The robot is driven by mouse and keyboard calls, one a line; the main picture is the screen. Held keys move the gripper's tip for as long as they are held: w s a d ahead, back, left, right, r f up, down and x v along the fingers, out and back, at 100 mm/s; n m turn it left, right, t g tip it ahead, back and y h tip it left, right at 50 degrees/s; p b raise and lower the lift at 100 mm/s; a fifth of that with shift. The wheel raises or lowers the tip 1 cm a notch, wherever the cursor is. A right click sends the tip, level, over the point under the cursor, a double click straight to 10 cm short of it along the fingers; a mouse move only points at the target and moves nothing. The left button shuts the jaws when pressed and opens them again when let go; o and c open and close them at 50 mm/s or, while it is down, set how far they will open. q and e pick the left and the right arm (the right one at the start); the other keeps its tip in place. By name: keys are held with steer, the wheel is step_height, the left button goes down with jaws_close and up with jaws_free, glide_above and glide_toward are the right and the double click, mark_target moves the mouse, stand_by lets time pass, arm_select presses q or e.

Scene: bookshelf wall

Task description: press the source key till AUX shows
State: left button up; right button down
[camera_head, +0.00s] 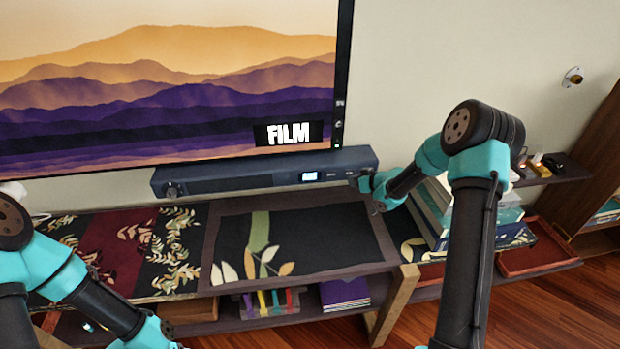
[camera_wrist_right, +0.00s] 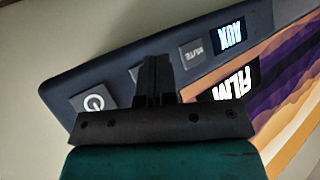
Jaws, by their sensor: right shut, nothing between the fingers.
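The dark blue soundbar (camera_head: 235,177) stands on the cabinet below the screen. Its small lit display (camera_head: 310,176) reads AUX in the right wrist view (camera_wrist_right: 229,36). That view shows a MUTE key (camera_wrist_right: 190,52), a power key (camera_wrist_right: 93,103), and between them a key (camera_wrist_right: 136,73) partly hidden behind my fingers, its label not readable. My right gripper (camera_head: 358,182) is shut and empty, its fingertips at the right end of the soundbar, over or close to the half-hidden key; contact cannot be told. My left arm shows at lower left, its gripper out of view.
A large screen (camera_head: 150,85) with a FILM label stands behind the soundbar. A dark runner (camera_head: 330,235) covers the cabinet top in front. A stack of books (camera_head: 432,215) lies right of it, near my right arm. A red tray (camera_head: 535,255) is further right.

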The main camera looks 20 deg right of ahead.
steer(key=s, duration=0.3)
steer(key=s+a, duration=0.1)
steer(key=s, duration=0.1)
steer(key=shift+s+a, duration=0.15)
steer(key=shift+s, duration=0.25)
stand_by(2.8)
